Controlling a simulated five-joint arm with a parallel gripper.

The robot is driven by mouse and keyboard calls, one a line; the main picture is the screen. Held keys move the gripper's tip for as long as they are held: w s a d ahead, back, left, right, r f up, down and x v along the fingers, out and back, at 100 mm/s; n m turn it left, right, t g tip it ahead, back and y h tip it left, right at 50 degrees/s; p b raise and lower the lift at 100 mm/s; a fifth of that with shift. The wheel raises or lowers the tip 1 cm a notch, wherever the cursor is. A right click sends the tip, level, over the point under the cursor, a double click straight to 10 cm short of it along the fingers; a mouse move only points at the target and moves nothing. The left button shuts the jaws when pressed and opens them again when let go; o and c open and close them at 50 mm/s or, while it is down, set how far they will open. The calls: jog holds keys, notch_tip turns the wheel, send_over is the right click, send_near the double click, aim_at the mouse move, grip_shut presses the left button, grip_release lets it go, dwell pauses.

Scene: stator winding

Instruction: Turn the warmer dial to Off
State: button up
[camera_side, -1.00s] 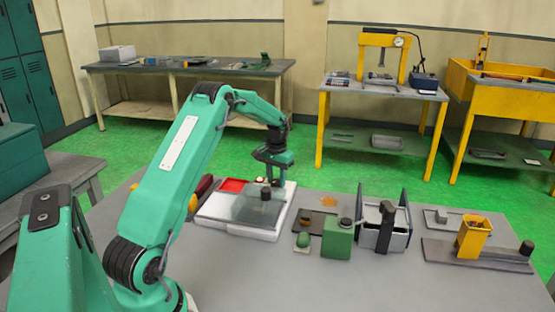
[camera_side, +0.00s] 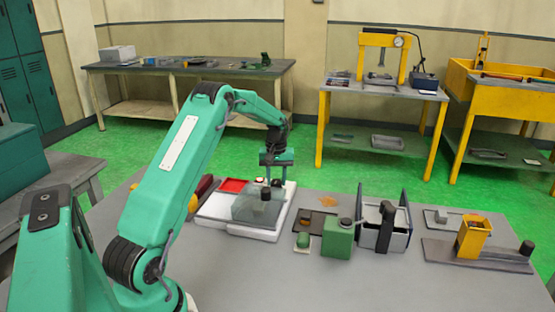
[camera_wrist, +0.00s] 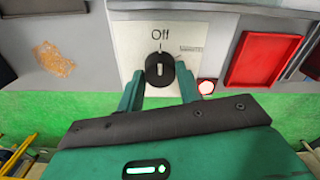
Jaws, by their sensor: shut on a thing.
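The warmer dial (camera_wrist: 160,70) is a round black knob with a white pointer mark, on the white warmer's panel (camera_wrist: 125,45). In the wrist view its mark stands nearly upright, in line with the tick under the printed word "Off". My gripper (camera_wrist: 160,88) is shut on the dial, one green finger at each side. In the side view my gripper (camera_side: 275,183) reaches down at the back of the white warmer (camera_side: 285,222), and the dial is mostly hidden by the fingers.
A clear cover with a dark knob (camera_side: 265,194) stands on the warmer near my gripper. A red tray (camera_side: 233,185) lies to the left. A green container (camera_side: 338,238) and a grey frame (camera_side: 398,238) stand to the right.

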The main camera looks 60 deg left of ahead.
aim_at(276, 181)
jog(key=shift+r, duration=0.1)
jog(key=o, duration=1)
jog(key=shift+r, duration=3.85)
